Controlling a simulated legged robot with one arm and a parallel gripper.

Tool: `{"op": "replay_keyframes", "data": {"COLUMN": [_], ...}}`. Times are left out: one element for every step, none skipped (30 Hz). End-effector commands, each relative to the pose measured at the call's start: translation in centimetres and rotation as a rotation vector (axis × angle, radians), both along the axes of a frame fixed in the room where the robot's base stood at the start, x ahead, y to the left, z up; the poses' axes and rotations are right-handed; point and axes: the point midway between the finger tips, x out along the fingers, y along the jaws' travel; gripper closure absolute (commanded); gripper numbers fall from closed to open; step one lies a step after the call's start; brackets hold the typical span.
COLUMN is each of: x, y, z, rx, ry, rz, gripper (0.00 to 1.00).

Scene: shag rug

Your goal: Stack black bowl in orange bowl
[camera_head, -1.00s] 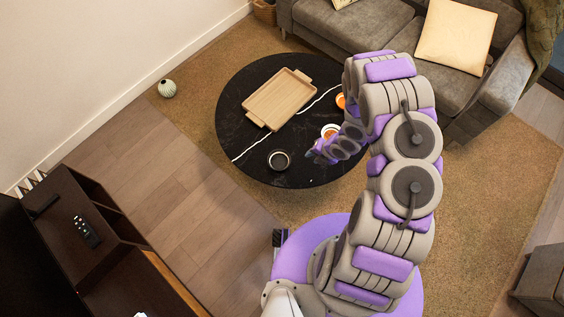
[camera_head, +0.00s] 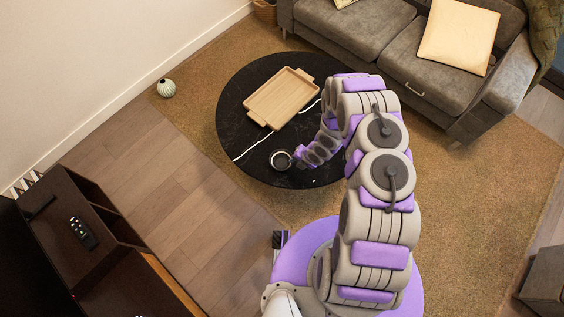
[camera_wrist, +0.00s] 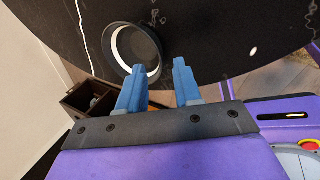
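The black bowl (camera_head: 280,167), dark with a pale ring, sits on the round black table, near its front edge. In the wrist view the bowl (camera_wrist: 147,47) lies just beyond my fingertips, and the left finger overlaps its near rim. My gripper (camera_head: 299,155) is at the bowl's right side in the head view. In the wrist view my gripper (camera_wrist: 160,66) shows two blue fingers spread apart with nothing between them. I cannot tell if a finger touches the bowl. The orange bowl is not visible now; my arm covers the area where orange items showed earlier.
A wooden tray (camera_head: 262,109) lies on the black table (camera_head: 232,110). A grey sofa (camera_head: 400,65) stands behind it. The table's left side is clear.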

Motion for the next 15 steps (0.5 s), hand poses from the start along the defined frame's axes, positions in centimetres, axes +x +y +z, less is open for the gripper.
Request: {"op": "replay_keyframes", "data": {"x": [0.0,0.1,0.2,0.3,0.4,0.5,0.6,0.6,0.6,0.6,0.6,0.7,0.7,0.7,0.7], "y": [0.5,0.7,0.9,1.1,1.1,1.2,1.1,1.1,1.0,1.0,0.9,0.9,0.9,1.0,1.1], "z": [-0.8,-1.2,-1.7,-2.1,-2.5,-2.9,-3.2,-3.4,-3.6,-3.6,-3.6,-3.5,-3.5,-3.5,-3.5], "rx": [0.000,0.002,0.003,0.004,0.006,0.009,0.011,0.013,0.016,0.017,0.017,0.018,0.017,0.016,0.015], "ry": [0.001,0.001,0.000,0.001,0.001,0.001,0.001,0.001,0.000,0.000,0.000,0.000,0.000,0.000,0.000], "rz": [0.004,0.004,0.004,0.003,0.000,0.000,0.001,0.002,0.001,0.000,0.000,0.000,0.000,0.000,-0.001], "gripper": [0.66,0.66,0.66,0.66,0.66,0.66,0.66,0.66,0.66,0.66,0.66,0.66,0.66,0.66,0.66]}}
